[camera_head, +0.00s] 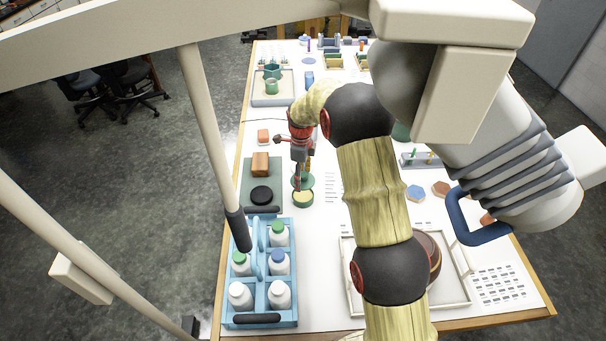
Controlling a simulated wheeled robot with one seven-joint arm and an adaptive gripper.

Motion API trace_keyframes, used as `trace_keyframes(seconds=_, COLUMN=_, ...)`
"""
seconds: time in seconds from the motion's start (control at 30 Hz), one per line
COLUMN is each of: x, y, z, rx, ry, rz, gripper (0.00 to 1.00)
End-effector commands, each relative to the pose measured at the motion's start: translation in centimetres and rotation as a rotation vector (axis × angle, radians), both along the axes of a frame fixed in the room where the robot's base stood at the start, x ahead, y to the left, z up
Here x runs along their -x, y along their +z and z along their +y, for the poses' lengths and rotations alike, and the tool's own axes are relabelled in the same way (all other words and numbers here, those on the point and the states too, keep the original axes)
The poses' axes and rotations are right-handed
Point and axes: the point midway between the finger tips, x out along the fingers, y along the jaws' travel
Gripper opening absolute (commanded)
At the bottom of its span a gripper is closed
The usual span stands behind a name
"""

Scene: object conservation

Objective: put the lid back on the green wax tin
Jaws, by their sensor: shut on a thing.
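The wax tin (303,198) stands open on the white table, a round green tin with a pale yellow filling showing at its top. My gripper (302,173) points down just above and behind it, shut on the round green lid (297,184). The lid is held close over the tin's far side. In this view I cannot tell whether the lid touches the rim. The fingers partly hide the lid.
A blue bottle crate (230,322) stands at the front left. A green mat (249,203) with a brown block (260,163) and a black disc (261,195) lies left of the tin. A tray (352,303) with a brown bowl (433,255) is partly hidden by my arm.

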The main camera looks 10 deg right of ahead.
Motion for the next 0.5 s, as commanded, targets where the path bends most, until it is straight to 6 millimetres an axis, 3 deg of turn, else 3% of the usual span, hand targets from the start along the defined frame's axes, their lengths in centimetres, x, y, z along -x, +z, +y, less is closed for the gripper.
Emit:
trace_keyframes(seconds=0.27, x=0.0, y=-0.8, z=0.0, rx=0.0, ry=-0.018, rz=0.0, gripper=0.46)
trace_keyframes(seconds=0.5, x=0.0, y=-2.6, z=0.0, rx=0.0, ry=-0.017, rz=0.002, gripper=0.46)
